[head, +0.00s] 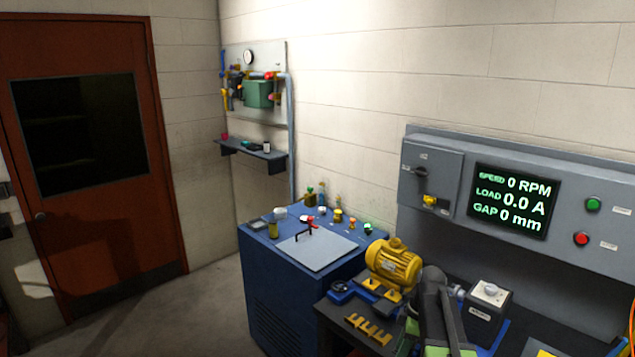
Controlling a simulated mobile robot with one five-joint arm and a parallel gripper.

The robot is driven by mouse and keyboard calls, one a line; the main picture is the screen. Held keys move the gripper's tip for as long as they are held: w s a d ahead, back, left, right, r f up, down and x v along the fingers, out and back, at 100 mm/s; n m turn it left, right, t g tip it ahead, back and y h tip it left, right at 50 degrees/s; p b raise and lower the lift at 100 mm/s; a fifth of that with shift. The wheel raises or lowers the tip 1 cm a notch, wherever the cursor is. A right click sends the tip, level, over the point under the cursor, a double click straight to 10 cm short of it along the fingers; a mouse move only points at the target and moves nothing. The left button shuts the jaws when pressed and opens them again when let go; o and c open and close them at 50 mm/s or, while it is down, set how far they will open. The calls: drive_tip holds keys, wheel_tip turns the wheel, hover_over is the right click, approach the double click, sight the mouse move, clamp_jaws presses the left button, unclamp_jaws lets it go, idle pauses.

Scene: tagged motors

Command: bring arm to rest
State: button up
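My arm shows at the bottom right of the head view as dark grey links with green parts, over the dark bench (335,318). No fingertips of my gripper can be made out. A yellow motor (393,264) sits on the bench just left of and behind my arm, and overlaps it closely in the picture. A yellow toothed piece (368,329) lies on the bench in front of the motor.
A grey control panel (430,160) on the wall has a display (508,202) reading 0 RPM, 0.0 A and 0 mm. A blue cabinet (275,290) holds small items. Floor is clear before the red-brown door (165,150).

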drive_tip(key=s+a+f+m+h+b, duration=0.1)
drive_tip(key=s+a+f+m, duration=0.1)
drive_tip(key=s+a+m, duration=0.2)
drive_tip(key=s+a+f+m+h+b, duration=0.1)
drive_tip(key=s+a+f+m+b, duration=0.1)
drive_tip(key=a+m, duration=0.7)
drive_tip(key=shift+s+a+f+m+h, duration=0.3)
drive_tip(key=shift+s+f+m, duration=0.1)
drive_tip(key=shift+s+f, duration=0.6)
drive_tip(key=shift+s+r, duration=0.1)
drive_tip(key=shift+r, duration=0.05)
drive_tip(key=shift+d, duration=0.15)
